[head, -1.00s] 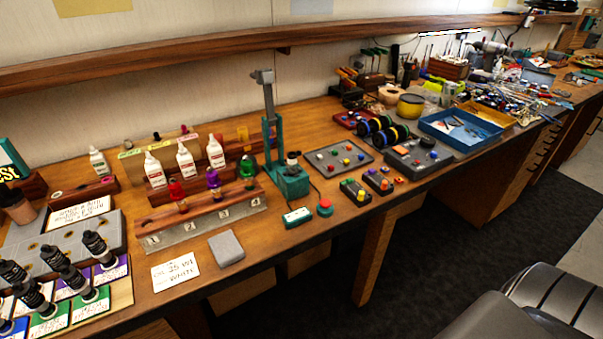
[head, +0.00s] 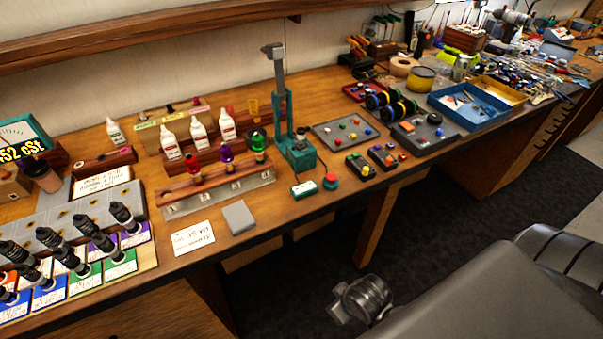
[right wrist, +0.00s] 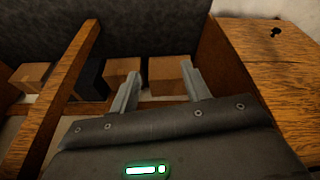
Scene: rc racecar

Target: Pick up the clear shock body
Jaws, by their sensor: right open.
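A wooden rack (head: 165,198) with a numbered metal front stands on the bench in the head view. Red (head: 194,171), purple (head: 227,156) and green (head: 257,143) bodies stand in it. I cannot pick out a clear shock body with certainty. A small pale and dark piece (head: 300,134) sits on the teal press (head: 297,155) right of the rack, too small to identify. My right gripper (right wrist: 158,88) is open and empty in the right wrist view, by the space under the bench. My left gripper is not in view.
Several black shocks (head: 103,238) stand on coloured cards at the left. White bottles (head: 198,133) stand behind the rack. A grey block (head: 238,218) and a white card (head: 193,238) lie before it. Boxes (right wrist: 125,72) sit under the bench.

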